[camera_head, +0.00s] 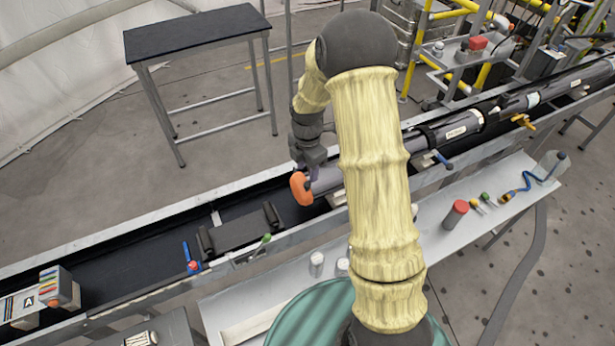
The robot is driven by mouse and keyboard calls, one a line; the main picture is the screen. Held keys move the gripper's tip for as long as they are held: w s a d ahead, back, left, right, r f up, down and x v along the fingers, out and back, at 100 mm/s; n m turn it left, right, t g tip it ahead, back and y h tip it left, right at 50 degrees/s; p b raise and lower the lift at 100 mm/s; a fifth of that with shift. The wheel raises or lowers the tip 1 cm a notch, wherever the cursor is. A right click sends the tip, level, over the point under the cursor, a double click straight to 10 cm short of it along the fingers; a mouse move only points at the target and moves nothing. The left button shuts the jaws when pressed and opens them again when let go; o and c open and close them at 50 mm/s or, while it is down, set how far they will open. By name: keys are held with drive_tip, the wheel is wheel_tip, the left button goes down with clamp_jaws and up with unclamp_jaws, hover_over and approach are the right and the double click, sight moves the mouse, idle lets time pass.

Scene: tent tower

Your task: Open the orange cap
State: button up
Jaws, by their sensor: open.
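The orange cap (301,188) sits on the left end of a long grey cylindrical tube (328,180) that lies in the black trough. My gripper (309,172) hangs from the end of my arm right at the cap, just above and behind its right edge. The jaws are open. My gripper overlaps the cap and the tube end in this view, so I cannot tell whether a finger touches the cap. My arm hides part of the tube to the right.
The trough (110,262) has raised metal rims and holds a black cradle (238,232) left of the cap. A white side table (430,215) in front bears a red-topped canister (455,213) and small bottles. A dark-topped table (195,35) stands behind. Trough space left of the cradle is mostly clear.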

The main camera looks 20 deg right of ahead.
sight(307, 183)
wheel_tip(307, 183, down, 6)
drive_tip(key=shift+r+p, duration=0.15)
drive_tip(key=shift+p, duration=0.55)
drive_tip(key=shift+c, duration=0.4)
clamp_jaws()
